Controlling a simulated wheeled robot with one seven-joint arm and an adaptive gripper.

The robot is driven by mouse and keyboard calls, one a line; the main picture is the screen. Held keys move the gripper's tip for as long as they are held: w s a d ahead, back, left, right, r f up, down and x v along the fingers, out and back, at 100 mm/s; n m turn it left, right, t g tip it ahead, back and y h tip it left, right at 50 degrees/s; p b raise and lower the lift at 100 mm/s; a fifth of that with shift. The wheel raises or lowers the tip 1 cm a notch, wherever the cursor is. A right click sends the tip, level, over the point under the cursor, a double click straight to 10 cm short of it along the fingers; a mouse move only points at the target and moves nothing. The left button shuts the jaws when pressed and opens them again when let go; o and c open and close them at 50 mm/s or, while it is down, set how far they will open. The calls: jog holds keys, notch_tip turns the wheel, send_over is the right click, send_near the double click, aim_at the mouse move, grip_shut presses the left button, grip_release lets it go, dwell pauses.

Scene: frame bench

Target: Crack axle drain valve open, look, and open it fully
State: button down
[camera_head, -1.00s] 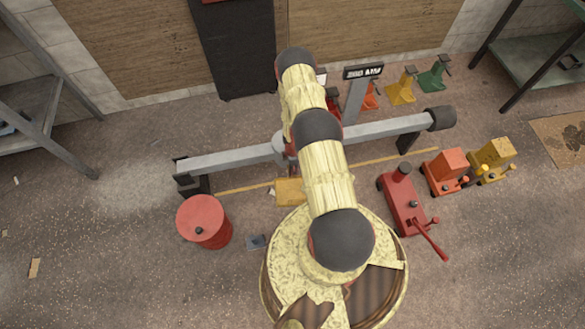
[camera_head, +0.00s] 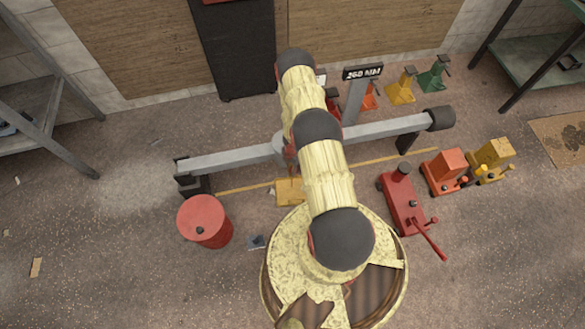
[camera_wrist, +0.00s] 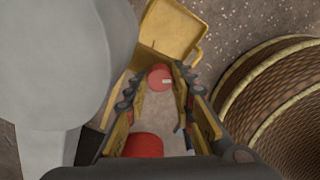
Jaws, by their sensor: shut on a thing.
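The grey axle (camera_head: 225,160) runs across the middle of the head view. Its rounded housing fills the left of the wrist view (camera_wrist: 50,60). My gripper (camera_wrist: 161,78) is beside the housing, its fingers closed around a small red round piece with a pale mark, apparently the drain valve handle (camera_wrist: 160,71). The valve body and its opening cannot be made out. A yellow pan (camera_head: 288,192) lies on the floor below the axle and shows beyond the fingertips in the wrist view (camera_wrist: 165,28). No flow of liquid is visible. My arm covers part of the axle middle in the head view.
A red drum (camera_head: 203,222) stands front left of the axle. A red floor jack (camera_head: 403,200) and orange and yellow wheeled units stand at right. Coloured stands and a "MM" sign (camera_head: 362,73) are behind. Open floor lies at far left and front right.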

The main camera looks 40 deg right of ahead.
jog(key=shift+n, duration=0.7)
jog(key=c, duration=1.8)
grip_release()
jog(key=shift+o, duration=0.2)
